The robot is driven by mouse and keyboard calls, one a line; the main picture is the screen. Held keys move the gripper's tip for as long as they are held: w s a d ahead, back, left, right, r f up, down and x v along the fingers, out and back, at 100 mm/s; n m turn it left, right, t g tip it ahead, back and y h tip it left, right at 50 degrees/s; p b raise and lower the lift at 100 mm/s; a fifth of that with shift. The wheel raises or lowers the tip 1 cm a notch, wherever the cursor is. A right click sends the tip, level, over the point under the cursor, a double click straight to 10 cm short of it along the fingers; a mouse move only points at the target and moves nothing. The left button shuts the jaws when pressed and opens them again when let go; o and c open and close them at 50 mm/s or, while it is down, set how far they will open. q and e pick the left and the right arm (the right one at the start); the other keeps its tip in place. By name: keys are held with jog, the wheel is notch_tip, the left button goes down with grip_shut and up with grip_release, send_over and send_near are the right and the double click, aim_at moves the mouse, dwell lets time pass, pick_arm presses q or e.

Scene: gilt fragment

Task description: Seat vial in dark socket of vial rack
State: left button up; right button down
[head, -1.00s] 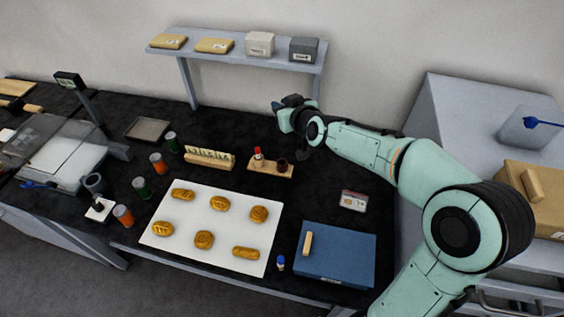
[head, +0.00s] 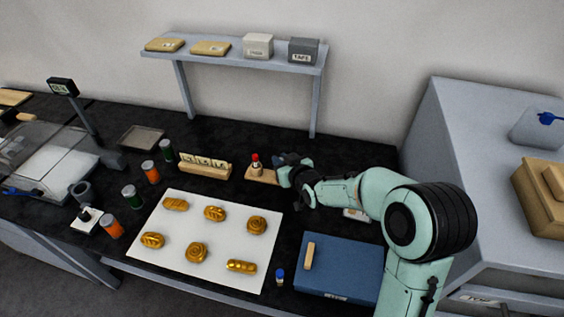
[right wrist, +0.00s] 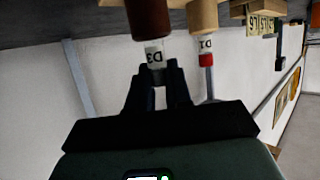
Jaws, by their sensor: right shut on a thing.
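My right gripper (head: 285,163) is at the right end of the wooden vial rack (head: 259,175) and hides the dark socket in the head view. In the right wrist view, which is upside down, the right gripper (right wrist: 158,75) is shut on a clear vial (right wrist: 154,52) with a "D3" label. The vial is in line with the dark brown socket (right wrist: 148,18), its far end meeting or inside the socket mouth; depth cannot be told. A red-capped vial (head: 255,160) marked "D1" stands in the lighter socket (right wrist: 203,15) beside it. The left gripper is not in view.
A wooden holder with lettered cards (head: 205,170) is left of the rack. A white board with several pastries (head: 160,235), a blue box (head: 340,270) and a blue-capped vial (head: 280,277) lie in front. A raised shelf (head: 230,62) stands behind.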

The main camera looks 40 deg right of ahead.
jog(key=c, duration=1)
grip_release()
jog(key=shift+c, duration=0.2)
jog(key=v, duration=1.2)
